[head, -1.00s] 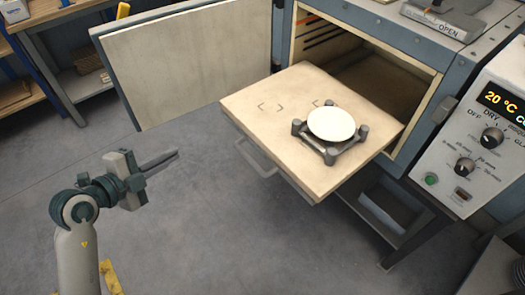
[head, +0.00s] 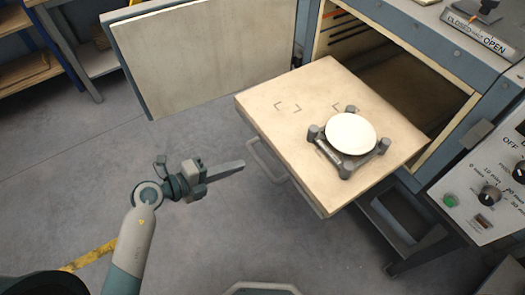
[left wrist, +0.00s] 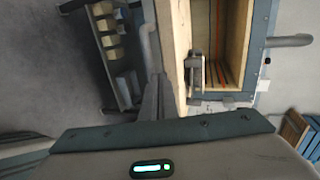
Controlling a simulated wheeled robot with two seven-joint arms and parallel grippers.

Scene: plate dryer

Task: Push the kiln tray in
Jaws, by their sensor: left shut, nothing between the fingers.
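The kiln tray (head: 275,125) is a pale slab pulled out of the kiln opening (head: 410,80). A grey bar handle (head: 266,163) runs along its front edge. A white plate (head: 351,134) rests on a dark stand (head: 345,165) on the tray's right half. My left gripper (head: 242,166) is shut and empty, just left of the handle, its fingers pointing toward it. In the left wrist view the fingers (left wrist: 155,98) lie beside the tray's front face (left wrist: 181,50); I cannot tell whether they touch the handle. My right gripper is out of view.
The kiln door (head: 205,55) stands open to the left of the opening. The control panel (head: 480,190) is on the right. A lower shelf (head: 400,215) sits beneath the kiln. The floor in front of the tray is clear.

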